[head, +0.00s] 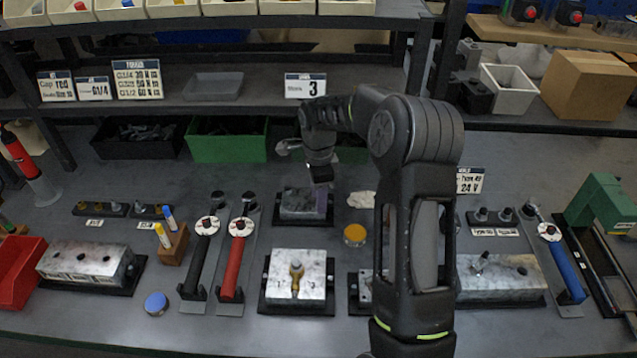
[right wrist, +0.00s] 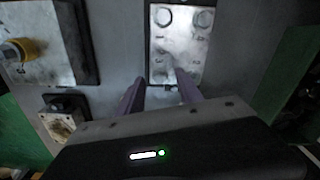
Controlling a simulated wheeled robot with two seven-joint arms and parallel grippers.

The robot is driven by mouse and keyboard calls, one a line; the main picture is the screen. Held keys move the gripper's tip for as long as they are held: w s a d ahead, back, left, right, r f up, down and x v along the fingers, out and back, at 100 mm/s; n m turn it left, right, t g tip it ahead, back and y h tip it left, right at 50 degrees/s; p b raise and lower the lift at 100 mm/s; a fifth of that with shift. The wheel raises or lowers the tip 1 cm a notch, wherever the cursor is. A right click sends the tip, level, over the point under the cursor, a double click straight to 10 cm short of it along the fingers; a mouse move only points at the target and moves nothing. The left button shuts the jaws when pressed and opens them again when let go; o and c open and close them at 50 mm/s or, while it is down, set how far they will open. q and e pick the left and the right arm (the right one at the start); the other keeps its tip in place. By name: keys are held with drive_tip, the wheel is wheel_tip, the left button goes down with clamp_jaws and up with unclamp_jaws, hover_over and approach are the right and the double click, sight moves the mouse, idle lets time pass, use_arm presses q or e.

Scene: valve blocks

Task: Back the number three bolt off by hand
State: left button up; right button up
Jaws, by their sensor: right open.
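My right gripper (head: 322,180) hangs low over the back grey metal block (head: 295,205) in the head view. It is open, and I see nothing between its fingers. In the right wrist view its two purple fingers (right wrist: 160,95) stand apart, and a pale block (right wrist: 178,40) with round marks lies beyond them. The front middle block (head: 312,262) holds an upright brass-coloured fitting (head: 296,272). Bolt numbers are too small to read. My left gripper is out of view.
A left metal block (head: 85,262) lies on a dark plate. Black-, red- and blue-handled tools (head: 232,265) lie on the bench. A blue cap (head: 156,303) and an amber disc (head: 355,235) lie loose. A green bin (head: 227,145) and a card reading 3 (head: 305,86) are behind.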

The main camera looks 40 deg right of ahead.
drive_tip(key=shift+f, duration=0.65)
clamp_jaws()
